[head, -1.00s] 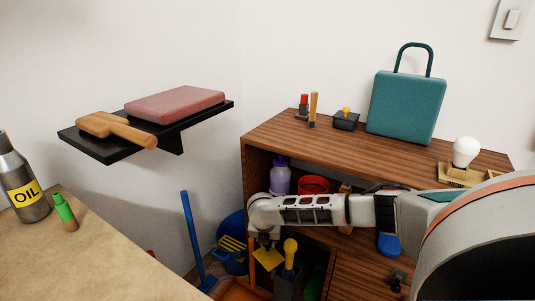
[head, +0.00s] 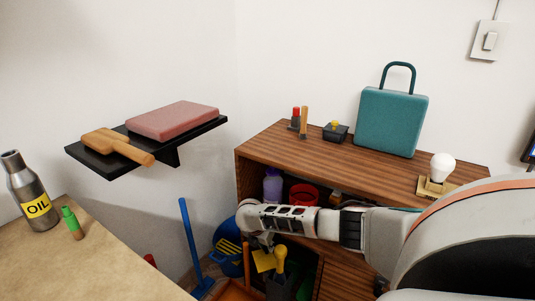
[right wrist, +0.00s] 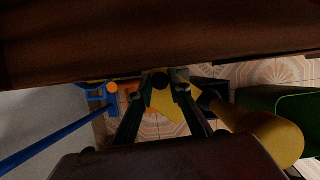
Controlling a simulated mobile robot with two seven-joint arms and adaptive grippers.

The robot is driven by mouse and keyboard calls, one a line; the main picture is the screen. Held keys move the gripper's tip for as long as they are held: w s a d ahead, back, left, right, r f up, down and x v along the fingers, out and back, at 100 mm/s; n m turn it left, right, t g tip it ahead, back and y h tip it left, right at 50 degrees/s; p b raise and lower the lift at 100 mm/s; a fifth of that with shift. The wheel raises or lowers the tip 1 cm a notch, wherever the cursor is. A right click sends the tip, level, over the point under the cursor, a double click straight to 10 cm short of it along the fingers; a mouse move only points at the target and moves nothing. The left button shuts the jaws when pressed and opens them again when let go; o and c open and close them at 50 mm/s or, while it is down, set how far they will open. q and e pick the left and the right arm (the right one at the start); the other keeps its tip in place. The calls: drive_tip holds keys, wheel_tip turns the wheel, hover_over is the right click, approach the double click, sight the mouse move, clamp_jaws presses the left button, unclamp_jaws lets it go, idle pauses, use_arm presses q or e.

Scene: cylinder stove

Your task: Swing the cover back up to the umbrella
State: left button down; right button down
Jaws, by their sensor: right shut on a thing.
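My right gripper (right wrist: 160,82) reaches down past the front of the wooden cabinet (head: 330,160); in the head view its fingers are mostly hidden below the wrist. A dark brown panel (right wrist: 150,40) spans the top of that view, close to the fingertips. I cannot tell whether it is the cover or a shelf. A yellow flat piece (head: 264,261) shows just below the gripper. I cannot clearly identify an umbrella. My left gripper is out of view.
A blue pole (head: 190,235) leans left of the cabinet. A yellow-knobbed thing (head: 280,254) stands close to the gripper. A purple bottle (head: 272,187) and a red container (head: 303,194) are inside. A teal bag (head: 391,122) and a bulb (head: 440,169) stand on top.

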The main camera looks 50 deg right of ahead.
drive_tip(key=shift+s+d+f+m+g+p, duration=0.15)
drive_tip(key=shift+s+m+g+p, duration=0.3)
drive_tip(key=shift+m, duration=0.45)
drive_tip(key=shift+s+d+m, duration=0.1)
drive_tip(key=shift+s+m, duration=0.15)
drive_tip(key=shift+m, duration=0.05)
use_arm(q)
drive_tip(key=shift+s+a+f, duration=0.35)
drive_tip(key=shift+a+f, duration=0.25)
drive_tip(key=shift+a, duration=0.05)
use_arm(e)
drive_tip(key=shift+s+d+f+g, duration=0.1)
drive_tip(key=shift+g, duration=0.15)
drive_tip(key=shift+f, duration=0.1)
drive_tip(key=c, duration=1.9)
unclamp_jaws()
drive_tip(key=shift+r, duration=0.25)
